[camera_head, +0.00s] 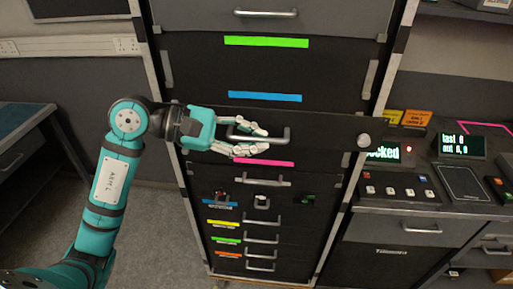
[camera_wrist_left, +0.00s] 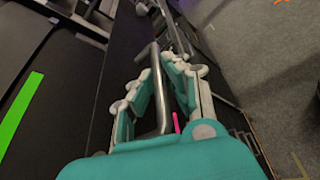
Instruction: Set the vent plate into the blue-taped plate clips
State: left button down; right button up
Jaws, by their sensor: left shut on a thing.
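The vent plate (camera_head: 330,128) looks like a wide dark panel with a grey bar handle (camera_head: 286,137), in front of the rack. My left gripper (camera_head: 252,139) comes in from the left and is shut on this handle. The left wrist view shows the handle (camera_wrist_left: 156,95) between the fingers (camera_wrist_left: 158,100). The blue tape strip (camera_head: 265,97) shows just above the plate, on a dark rack face. Pale upright pieces stand at the rack's sides, at right (camera_head: 369,77) and left; I cannot tell for sure whether they are the clips. Whether the plate touches the rack is unclear. My right gripper is not in view.
A green tape strip (camera_head: 266,41) is higher on the rack, and a pink strip (camera_head: 263,162) is below the plate. Small drawers with handles fill the rack below. A console with lit displays (camera_head: 463,146) stands at right, a bench (camera_head: 22,135) at left.

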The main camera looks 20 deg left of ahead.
aim_at(249, 140)
pick_arm(q)
jog(key=shift+s+r, duration=0.15)
jog(key=shift+r, duration=0.05)
jog(key=shift+a+r, duration=0.1)
jog(key=shift+r, duration=0.55)
jog(key=shift+r+p, duration=0.2)
jog(key=shift+p, duration=0.1)
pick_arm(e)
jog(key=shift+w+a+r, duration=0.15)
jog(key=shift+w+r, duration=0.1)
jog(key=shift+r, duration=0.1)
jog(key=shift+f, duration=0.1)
pick_arm(q)
jog(key=shift+s+d+b, duration=0.2)
jog(key=shift+s+b, duration=0.15)
jog(key=shift+s, duration=0.3)
jog(key=shift+s+d+b, duration=0.15)
jog(key=shift+s+b, duration=0.2)
jog(key=shift+s, duration=0.25)
jog(key=shift+s+d+b, duration=0.3)
jog(key=shift+s+b, duration=0.15)
jog(key=shift+s, duration=0.6)
jog(key=shift+s+d+b, duration=0.25)
jog(key=shift+s+b, duration=0.15)
jog(key=shift+s, duration=0.65)
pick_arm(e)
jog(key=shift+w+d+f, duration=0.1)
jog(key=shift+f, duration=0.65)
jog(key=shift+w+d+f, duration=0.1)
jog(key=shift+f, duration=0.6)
